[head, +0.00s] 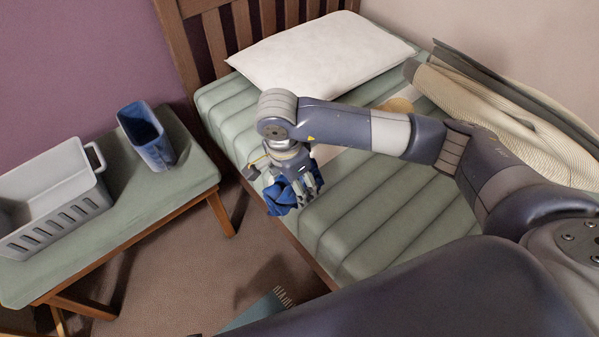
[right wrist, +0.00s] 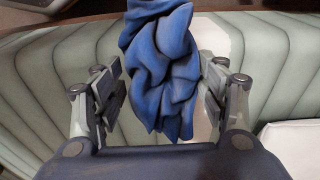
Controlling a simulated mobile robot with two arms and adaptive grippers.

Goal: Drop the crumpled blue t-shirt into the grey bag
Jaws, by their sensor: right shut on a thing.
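The crumpled blue t-shirt (head: 279,199) hangs bunched in my right gripper (head: 295,187), above the near left edge of the bed in the head view. In the right wrist view the t-shirt (right wrist: 160,62) fills the space between the two fingers of the gripper (right wrist: 163,84), which is shut on it. The cloth sticks out past the fingertips. I cannot make out a grey bag in either view. My left gripper is not in view.
A bed with a green striped cover (head: 350,222) and white pillow (head: 318,52) lies under my right arm. Left, a green-topped bench (head: 140,203) holds a grey slotted basket (head: 62,222) and a blue bin (head: 148,138). Carpet (head: 200,275) lies between them.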

